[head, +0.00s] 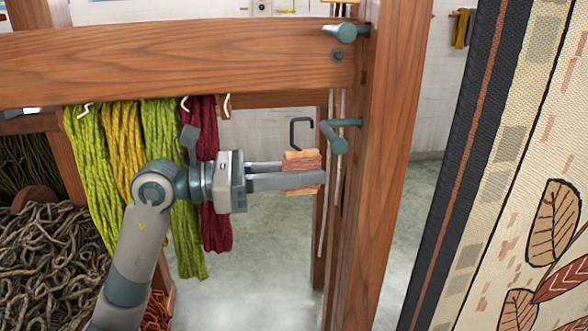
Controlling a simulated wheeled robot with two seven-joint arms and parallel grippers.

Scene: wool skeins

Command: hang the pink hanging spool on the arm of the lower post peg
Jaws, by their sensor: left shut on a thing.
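The pink hanging spool (301,158) is a small pinkish-tan block with a dark square hook (301,122) standing up from its top. My left gripper (303,180) is shut on the spool, one finger in front of it, and holds it upright in the air. The lower post peg (338,138) is a teal-grey peg on the wooden post, just right of the hook. The hook and the peg's arm look apart, with a small gap between them in the picture; their difference in depth is hard to tell. My right gripper is not in view.
An upper peg (341,33) sits higher on the wooden post (385,170). A wooden beam (180,62) crosses above the gripper. Green, yellow and dark red skeins (205,215) hang behind my arm. A patterned woven textile (510,180) fills the right side.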

